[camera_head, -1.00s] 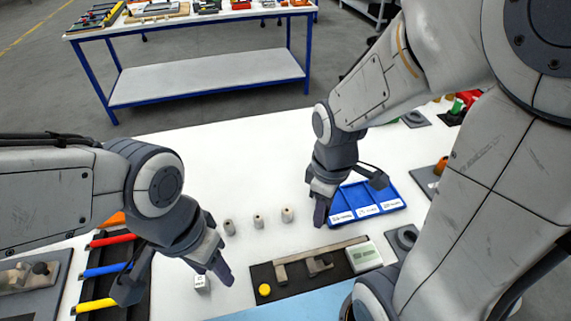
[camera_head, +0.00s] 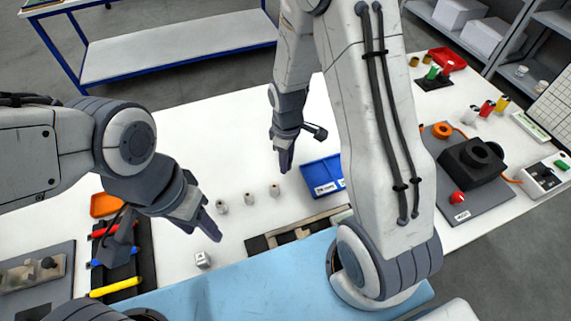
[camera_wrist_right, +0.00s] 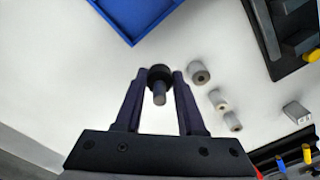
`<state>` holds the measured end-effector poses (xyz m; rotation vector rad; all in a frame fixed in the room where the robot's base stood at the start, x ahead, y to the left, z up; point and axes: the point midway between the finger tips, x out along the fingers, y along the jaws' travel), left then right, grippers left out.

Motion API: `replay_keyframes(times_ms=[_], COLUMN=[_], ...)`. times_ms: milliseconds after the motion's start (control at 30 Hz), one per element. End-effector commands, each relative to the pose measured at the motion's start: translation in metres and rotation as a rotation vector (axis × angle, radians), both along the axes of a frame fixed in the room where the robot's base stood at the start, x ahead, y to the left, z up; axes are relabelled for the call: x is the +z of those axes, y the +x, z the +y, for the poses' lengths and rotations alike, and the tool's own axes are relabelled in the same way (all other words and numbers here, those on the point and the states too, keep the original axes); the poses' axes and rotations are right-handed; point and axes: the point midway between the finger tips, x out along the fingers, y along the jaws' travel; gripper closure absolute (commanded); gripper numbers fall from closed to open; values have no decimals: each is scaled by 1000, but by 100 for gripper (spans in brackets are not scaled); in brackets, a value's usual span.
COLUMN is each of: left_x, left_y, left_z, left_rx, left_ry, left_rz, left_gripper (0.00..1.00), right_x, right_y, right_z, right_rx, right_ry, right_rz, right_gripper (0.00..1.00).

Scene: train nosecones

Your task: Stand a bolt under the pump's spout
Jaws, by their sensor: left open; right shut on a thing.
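My right gripper (camera_head: 285,160) is over the white table, left of the blue tray (camera_head: 321,180). In the right wrist view, the right gripper (camera_wrist_right: 158,82) is shut on a bolt (camera_wrist_right: 159,97) with a dark round head and a grey shank, held between the fingertips. The bolt is too small to make out in the head view. My left gripper (camera_head: 213,226) is open and empty near a small white cube (camera_head: 202,259). I cannot tell for certain which device is the pump, and no spout can be made out.
Several small grey cylinders stand in a row, one here (camera_head: 249,198). A black device (camera_head: 472,163) sits on a grey plate (camera_head: 440,150) at right, with a red knob (camera_head: 457,198). A dark rack (camera_head: 143,262) holds coloured bars at left. My right arm hides the table's middle right.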

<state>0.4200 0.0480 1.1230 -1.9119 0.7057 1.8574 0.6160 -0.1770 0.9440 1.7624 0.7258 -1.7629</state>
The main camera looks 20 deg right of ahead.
Motion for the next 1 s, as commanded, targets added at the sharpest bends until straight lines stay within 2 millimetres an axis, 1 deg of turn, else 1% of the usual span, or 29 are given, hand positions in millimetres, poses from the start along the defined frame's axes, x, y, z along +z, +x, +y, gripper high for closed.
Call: replay_keyframes(times_ms=[33, 167, 300, 433, 500, 733, 867, 900, 967, 1000], left_x=[2, 4, 9, 11, 11, 10, 7, 8, 8, 8], left_y=[0, 0, 0, 0, 0, 0, 0, 0, 0, 0], left_z=[0, 0, 0, 0, 0, 0, 0, 0, 0, 0], left_rx=[0, 0, 0, 1, 1, 1, 1, 1, 0, 0], left_ry=[0, 0, 0, 0, 0, 0, 0, 0, 0, 0], left_rz=[0, 0, 0, 0, 0, 0, 0, 0, 0, 0], left_gripper=[50, 50, 50, 50, 50, 50, 50, 50, 50, 50], right_x=[-2, -9, -28, -42, -45, -45, -50, -49, -48, -48], right_y=[4, 8, 7, 7, 7, 8, 8, 8, 8, 8], right_z=[0, 0, 0, 0, 0, 0, 0, 0, 0, 0], right_rx=[0, 0, 0, 0, 0, 0, 0, 0, 0, 0], right_ry=[0, 0, 0, 0, 0, 0, 0, 0, 0, 0], right_rz=[1, 1, 6, 3, 1, 0, 0, 0, 0, 0], right_gripper=[100, 100, 100, 100, 100, 100, 100, 54, 32, 32])
